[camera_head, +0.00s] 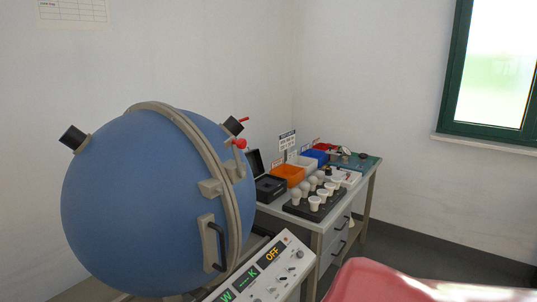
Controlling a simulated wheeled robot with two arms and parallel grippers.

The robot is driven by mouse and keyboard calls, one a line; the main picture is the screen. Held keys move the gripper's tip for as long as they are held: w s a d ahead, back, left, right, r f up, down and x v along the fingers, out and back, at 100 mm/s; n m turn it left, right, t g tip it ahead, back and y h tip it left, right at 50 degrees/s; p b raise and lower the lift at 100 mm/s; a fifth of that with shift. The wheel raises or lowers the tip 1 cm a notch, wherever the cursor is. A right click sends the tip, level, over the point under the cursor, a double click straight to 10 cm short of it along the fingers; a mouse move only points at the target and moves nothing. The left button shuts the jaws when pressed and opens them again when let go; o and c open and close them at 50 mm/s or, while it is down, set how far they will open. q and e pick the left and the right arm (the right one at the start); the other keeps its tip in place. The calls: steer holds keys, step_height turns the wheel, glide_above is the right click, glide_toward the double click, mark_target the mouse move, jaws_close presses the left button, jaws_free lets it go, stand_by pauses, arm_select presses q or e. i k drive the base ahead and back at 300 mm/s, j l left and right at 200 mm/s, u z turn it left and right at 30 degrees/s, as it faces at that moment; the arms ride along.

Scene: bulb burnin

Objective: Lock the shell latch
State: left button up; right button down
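A large blue sphere shell (130,205) with a beige rim band (205,150) fills the left of the head view. The two halves look closed together along the band. A latch with a red ball knob (239,143) sits at the upper right of the band, with a beige bracket (235,171) just below it. I cannot tell whether it is locked. A dark grip handle (216,246) on a beige plate is lower on the shell front. Neither of my grippers is in view.
A control panel (267,278) with a lit OFF display stands in front of the sphere. Behind it, a workbench (362,184) holds a dark tray (296,209) of white bulbs, an orange bin (288,172) and a black case (270,187). A window (495,70) is at right.

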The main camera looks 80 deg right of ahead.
mark_target(241, 143)
steer(key=z, duration=2.1)
steer(key=i+l+z, duration=0.1)
